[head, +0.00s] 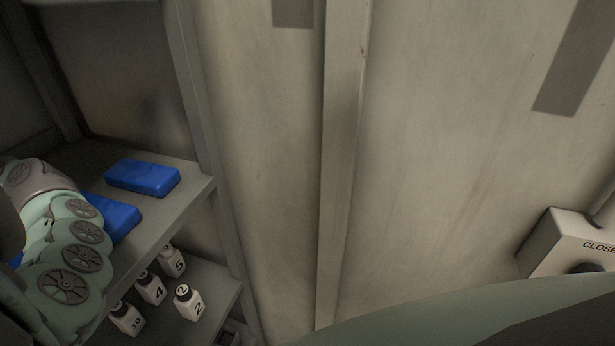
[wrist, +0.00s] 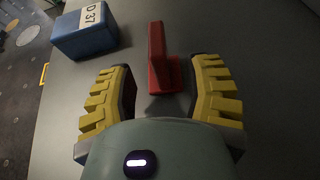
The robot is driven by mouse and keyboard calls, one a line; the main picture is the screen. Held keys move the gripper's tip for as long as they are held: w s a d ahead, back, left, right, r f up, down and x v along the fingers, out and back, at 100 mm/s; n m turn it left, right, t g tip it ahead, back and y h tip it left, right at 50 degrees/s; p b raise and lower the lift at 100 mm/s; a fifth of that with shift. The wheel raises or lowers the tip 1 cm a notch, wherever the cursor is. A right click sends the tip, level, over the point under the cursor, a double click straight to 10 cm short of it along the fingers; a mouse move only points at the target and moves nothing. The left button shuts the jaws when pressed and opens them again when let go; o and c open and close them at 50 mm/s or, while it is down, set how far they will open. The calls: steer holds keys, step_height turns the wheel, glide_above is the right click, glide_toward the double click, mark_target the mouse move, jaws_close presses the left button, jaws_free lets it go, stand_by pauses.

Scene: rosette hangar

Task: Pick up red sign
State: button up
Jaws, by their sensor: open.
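The red sign (wrist: 157,62) shows in the wrist view. It looks like an upright red plate on a short red foot, standing on a grey surface (wrist: 228,38). My gripper (wrist: 162,75) is open, with its yellow ridged fingers apart on the left and right of the sign's lower part. I see a gap on the left; on the right the foot is close to the finger, and I cannot tell if they touch. In the head view neither the sign nor the gripper fingers show.
A blue box (wrist: 84,33) labelled D 37 stands left of the sign. In the head view, a shelf (head: 178,208) holds blue blocks (head: 143,177), with numbered white bottles (head: 189,302) on the level below. A box marked CLOSE (head: 563,240) is at the right.

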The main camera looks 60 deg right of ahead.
steer(key=shift+a+f, duration=0.1)
steer(key=shift+a, duration=0.35)
steer(key=p+x, duration=0.3)
steer(key=x, duration=0.1)
steer(key=shift+s+a, duration=0.1)
steer(key=shift+a, duration=0.1)
steer(key=shift+a+f, duration=0.3)
steer(key=shift+f, duration=0.05)
jaws_close()
